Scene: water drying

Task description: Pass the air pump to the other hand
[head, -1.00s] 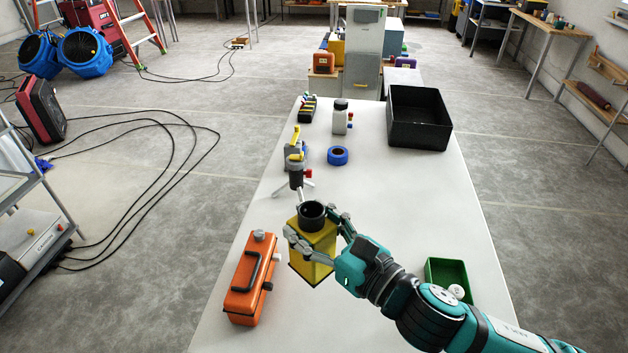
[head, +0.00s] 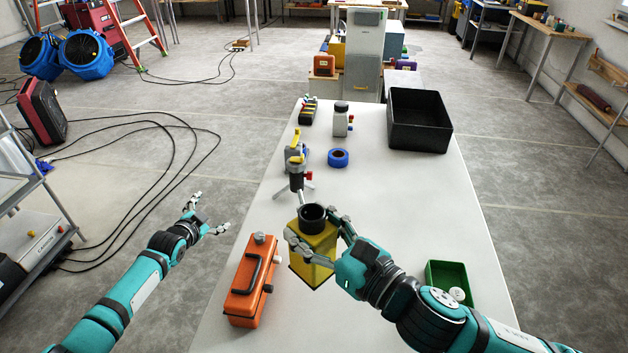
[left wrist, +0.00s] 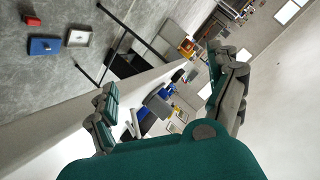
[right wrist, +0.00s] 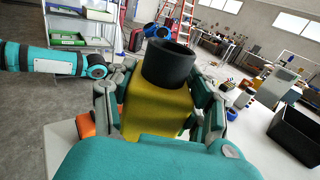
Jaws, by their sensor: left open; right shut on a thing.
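The air pump appears to be the yellow box with a black round collar on top (head: 318,255). It is upright over the near part of the white table. My right gripper (head: 313,226) is shut on its sides, one finger on each side. The pump fills the middle of the right wrist view (right wrist: 158,110), between the fingers. I cannot tell whether its base touches the table. My left gripper (head: 209,214) is open and empty, off the table's left edge and apart from the pump. Its spread fingers also show in the left wrist view (left wrist: 163,70).
An orange case with a black handle (head: 252,280) lies just left of the pump. A small tripod tool (head: 296,175) stands behind it, with a blue tape ring (head: 338,157) nearby. A green tray (head: 447,272) is right of my right arm. A black bin (head: 390,125) sits far right.

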